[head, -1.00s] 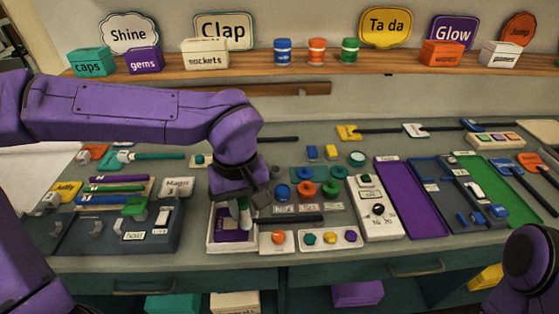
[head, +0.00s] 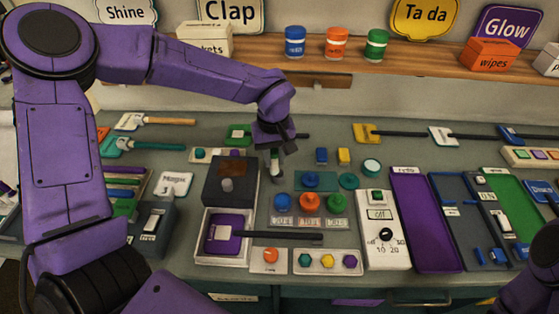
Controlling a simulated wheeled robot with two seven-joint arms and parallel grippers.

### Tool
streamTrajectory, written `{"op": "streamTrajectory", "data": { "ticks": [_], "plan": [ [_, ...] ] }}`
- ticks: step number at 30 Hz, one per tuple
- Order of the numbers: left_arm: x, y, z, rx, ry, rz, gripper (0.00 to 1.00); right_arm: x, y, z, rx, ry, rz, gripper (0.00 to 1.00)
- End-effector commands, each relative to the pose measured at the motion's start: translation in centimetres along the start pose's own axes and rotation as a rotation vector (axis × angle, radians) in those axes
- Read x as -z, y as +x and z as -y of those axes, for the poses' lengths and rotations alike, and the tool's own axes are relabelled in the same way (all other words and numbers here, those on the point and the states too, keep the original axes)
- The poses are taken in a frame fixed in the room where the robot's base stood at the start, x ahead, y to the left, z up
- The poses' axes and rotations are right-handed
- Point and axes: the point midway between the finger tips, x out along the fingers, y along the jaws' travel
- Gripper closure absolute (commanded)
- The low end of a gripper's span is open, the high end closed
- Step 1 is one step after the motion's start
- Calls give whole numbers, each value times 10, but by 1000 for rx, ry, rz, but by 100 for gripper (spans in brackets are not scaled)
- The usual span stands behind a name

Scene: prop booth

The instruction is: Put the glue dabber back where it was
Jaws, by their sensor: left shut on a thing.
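My left gripper (head: 275,152) points down over the back middle of the bench and is shut on a small upright thing with a pale body, which looks like the glue dabber (head: 275,169). The gripper hides its upper part, and I cannot tell whether its lower end touches the bench. A white tray (head: 201,248) with a purple pad (head: 222,233) stands in front and to the left of it. Behind that tray is a dark box (head: 226,197) with a brown patch and a grey knob on it. My right gripper is out of view.
Blue, orange and green round pieces (head: 309,201) stand right of the gripper. A dark-handled tool (head: 280,236) lies across the tray's right side. A white control box (head: 388,230) and a purple panel (head: 420,220) are farther right. A green piece (head: 238,134) lies behind.

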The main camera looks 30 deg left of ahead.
Motion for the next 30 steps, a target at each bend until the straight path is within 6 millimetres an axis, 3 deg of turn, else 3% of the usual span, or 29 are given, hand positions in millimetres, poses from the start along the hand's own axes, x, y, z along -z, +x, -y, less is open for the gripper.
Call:
{"op": "streamTrajectory", "data": {
  "ticks": [7, 12, 18, 19, 21, 30],
  "plan": [
    [24, 30, -12, 2, 5, -1, 100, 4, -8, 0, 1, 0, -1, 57],
    [23, 60, -11, 3, 4, 2, 100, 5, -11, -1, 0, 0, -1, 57],
    [22, 67, -9, 7, 3, 6, 100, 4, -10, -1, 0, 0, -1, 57],
    [22, 67, -9, 8, 3, 7, 69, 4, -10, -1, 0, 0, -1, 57],
    [22, 67, -9, 8, 3, 6, 48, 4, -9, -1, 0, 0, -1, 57],
    [23, 62, -12, 1, 6, 2, 48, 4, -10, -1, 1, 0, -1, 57]
  ]
}}
